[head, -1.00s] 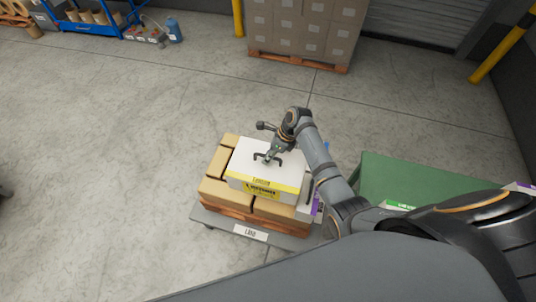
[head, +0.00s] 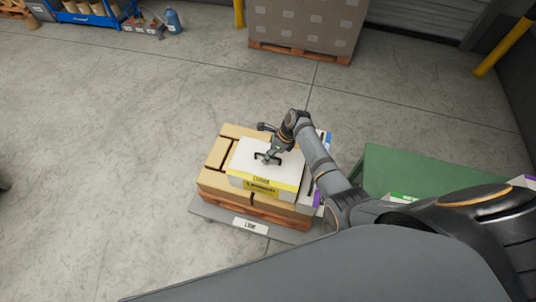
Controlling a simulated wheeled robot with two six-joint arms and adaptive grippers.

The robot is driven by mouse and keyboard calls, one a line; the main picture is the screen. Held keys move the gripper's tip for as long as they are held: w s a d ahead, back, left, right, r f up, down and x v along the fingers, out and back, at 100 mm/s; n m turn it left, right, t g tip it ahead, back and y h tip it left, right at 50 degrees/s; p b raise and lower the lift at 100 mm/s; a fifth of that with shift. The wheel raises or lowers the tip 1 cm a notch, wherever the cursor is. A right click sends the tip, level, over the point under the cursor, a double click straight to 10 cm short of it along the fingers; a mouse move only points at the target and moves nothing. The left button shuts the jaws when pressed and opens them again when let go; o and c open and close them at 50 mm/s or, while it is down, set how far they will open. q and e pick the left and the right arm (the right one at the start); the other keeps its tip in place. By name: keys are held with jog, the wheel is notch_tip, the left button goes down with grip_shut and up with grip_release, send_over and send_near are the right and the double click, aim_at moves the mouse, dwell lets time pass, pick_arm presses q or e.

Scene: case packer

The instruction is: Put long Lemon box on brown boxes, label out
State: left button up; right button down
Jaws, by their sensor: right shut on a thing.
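The Lemon box (head: 245,160) is white with a yellow front band and a black-lettered Lemon label facing the near side. It is over the front middle of the brown boxes (head: 214,160), level. I cannot tell whether it touches them or is held just above. My right gripper (head: 268,157) is over the middle of its top, shut on its dark handle. The brown boxes form a layer on a wooden pallet (head: 262,211). The Lemon box hides part of them. My left gripper is not in view.
The pallet stands on a grey platform with a white tag (head: 250,225). White boxes with purple and blue marks (head: 318,197) stand close at the right. A green table (head: 410,170) is farther right. A tall loaded pallet (head: 305,25) stands behind. The floor left is clear.

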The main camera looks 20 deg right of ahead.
jog(key=shift+w+a+f+b, duration=0.1)
jog(key=shift+f+b, duration=1.25)
jog(key=shift+f, duration=0.75)
jog(key=shift+w+a+f+b, duration=0.1)
jog(key=shift+f+b, duration=1.2)
jog(key=shift+f, duration=1.15)
jog(key=c, duration=1.3)
grip_release()
jog(key=shift+s, duration=0.15)
jog(key=shift+s+d+f, duration=0.1)
jog(key=shift+f, duration=0.05)
jog(key=v, duration=1.2)
